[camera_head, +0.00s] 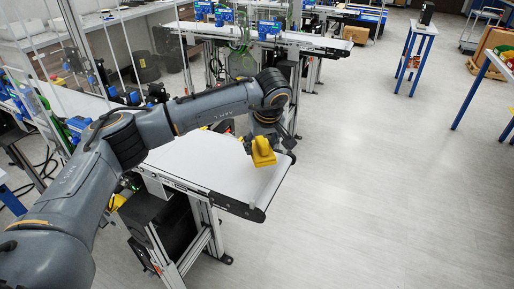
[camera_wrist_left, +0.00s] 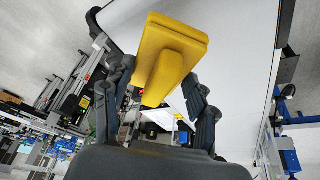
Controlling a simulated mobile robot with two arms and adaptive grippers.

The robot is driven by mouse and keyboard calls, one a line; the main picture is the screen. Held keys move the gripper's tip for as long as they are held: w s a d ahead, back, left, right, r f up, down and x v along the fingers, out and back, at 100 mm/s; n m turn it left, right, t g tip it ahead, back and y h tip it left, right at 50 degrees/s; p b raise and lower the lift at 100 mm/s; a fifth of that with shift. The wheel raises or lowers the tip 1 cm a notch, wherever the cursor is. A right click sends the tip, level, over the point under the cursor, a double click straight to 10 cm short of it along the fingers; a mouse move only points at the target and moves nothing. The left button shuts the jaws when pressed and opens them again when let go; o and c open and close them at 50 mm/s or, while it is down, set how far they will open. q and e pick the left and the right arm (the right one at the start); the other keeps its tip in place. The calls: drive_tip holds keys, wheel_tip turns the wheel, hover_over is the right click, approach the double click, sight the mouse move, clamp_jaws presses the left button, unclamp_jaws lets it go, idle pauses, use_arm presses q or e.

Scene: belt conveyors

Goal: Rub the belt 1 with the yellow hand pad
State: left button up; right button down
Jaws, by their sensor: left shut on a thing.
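The yellow hand pad (camera_head: 263,152) is over the far right part of a white conveyor belt (camera_head: 215,178) in the head view. My left gripper (camera_head: 262,138) is shut on the pad from above. In the left wrist view, the pad (camera_wrist_left: 172,48) has a flat block and a narrower handle, and the handle is between the fingers of my left gripper (camera_wrist_left: 162,98). The white belt surface (camera_wrist_left: 237,75) lies behind the pad. I cannot tell whether the pad touches the belt. No belt number is readable. My right gripper is not in view.
Another white conveyor (camera_head: 255,36) stands behind. My left arm spans the left side of the near belt. A small blue-legged table (camera_head: 421,28) holds a dark object at the upper right. The grey floor (camera_head: 370,190) to the right is clear.

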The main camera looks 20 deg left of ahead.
use_arm(q)
drive_tip(key=shift+r, duration=0.6)
drive_tip(key=shift+a, duration=0.3)
drive_tip(key=shift+a+f, duration=0.1)
drive_tip(key=shift+a, duration=0.15)
drive_tip(key=shift+d+r+p, duration=0.1)
drive_tip(key=shift+r+p, duration=0.5)
drive_tip(key=shift+r, duration=0.25)
drive_tip(key=shift+r+p, duration=0.35)
drive_tip(key=shift+r, duration=0.35)
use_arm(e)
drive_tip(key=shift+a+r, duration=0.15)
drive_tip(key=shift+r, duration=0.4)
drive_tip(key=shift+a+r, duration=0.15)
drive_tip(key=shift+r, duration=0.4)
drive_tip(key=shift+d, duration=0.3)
